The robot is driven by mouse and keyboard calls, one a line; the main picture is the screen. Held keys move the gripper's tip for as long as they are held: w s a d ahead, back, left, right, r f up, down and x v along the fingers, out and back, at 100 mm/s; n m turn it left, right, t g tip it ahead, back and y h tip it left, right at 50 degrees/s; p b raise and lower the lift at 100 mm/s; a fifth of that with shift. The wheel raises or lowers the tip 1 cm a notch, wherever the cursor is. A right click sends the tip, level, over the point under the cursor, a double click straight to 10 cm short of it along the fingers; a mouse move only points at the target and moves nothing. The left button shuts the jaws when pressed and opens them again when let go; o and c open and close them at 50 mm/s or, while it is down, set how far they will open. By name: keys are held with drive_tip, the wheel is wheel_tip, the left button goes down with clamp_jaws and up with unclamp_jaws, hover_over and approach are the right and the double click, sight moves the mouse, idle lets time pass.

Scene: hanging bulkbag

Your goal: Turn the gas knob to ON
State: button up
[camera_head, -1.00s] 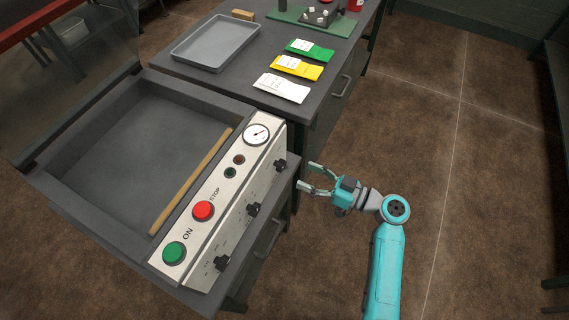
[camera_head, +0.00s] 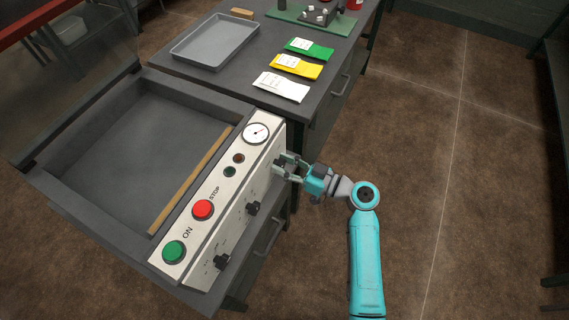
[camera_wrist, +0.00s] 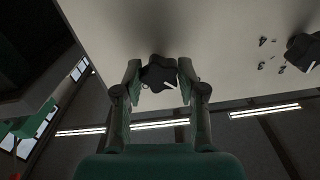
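Three black knobs sit on the slanted front face of the white control panel (camera_head: 231,190). My gripper (camera_head: 284,165) is at the far knob and mostly hides it in the head view. In the wrist view this knob (camera_wrist: 158,73), dark with a white pointer mark, lies between my two fingertips (camera_wrist: 159,80). The fingers are open around it; I cannot tell whether they touch it. The middle knob (camera_head: 253,208) and near knob (camera_head: 221,262) are free. No knob labels are readable.
The panel top has a gauge (camera_head: 256,132), a red STOP button (camera_head: 203,209) and a green ON button (camera_head: 174,251). A tray (camera_head: 216,43) and several packets lie on the table behind. The floor right of my arm is clear.

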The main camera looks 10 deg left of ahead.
drive_tip(key=c, duration=0.5)
drive_tip(key=shift+m, duration=0.3)
drive_tip(key=m, duration=0.3)
drive_tip(key=shift+m, duration=0.3)
drive_tip(key=m, duration=0.3)
drive_tip(key=shift+w+m, duration=0.1)
drive_tip(key=shift+m, duration=0.2)
drive_tip(key=m, duration=0.5)
drive_tip(key=shift+f+m, duration=0.1)
drive_tip(key=shift+m, duration=2.4)
drive_tip(key=shift+d, duration=0.1)
